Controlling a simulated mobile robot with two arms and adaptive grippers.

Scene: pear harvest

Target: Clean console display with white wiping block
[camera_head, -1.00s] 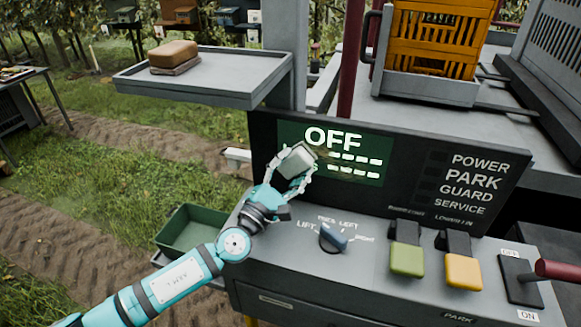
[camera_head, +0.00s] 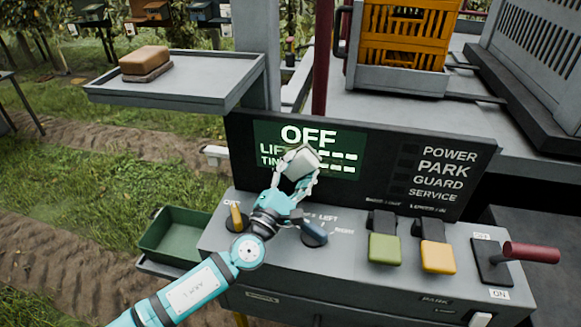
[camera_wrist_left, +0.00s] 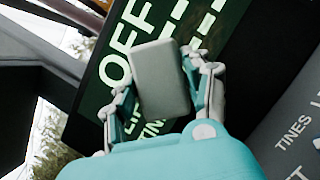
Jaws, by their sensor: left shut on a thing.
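The console display (camera_head: 272,134) is a dark green screen with white text reading "OFF" and more lines below. It also shows in the left wrist view (camera_wrist_left: 111,65). My left gripper (camera_head: 300,170) is shut on the white wiping block (camera_head: 298,160), a pale grey-white rectangular block, which also shows in the left wrist view (camera_wrist_left: 160,78). The block is in front of the display's lower middle and covers part of its text. I cannot tell whether the block touches the screen. My right gripper is not in view.
A grey shelf (camera_head: 205,92) at upper left bears a brown block (camera_head: 145,59). A green bin (camera_head: 160,250) stands left.

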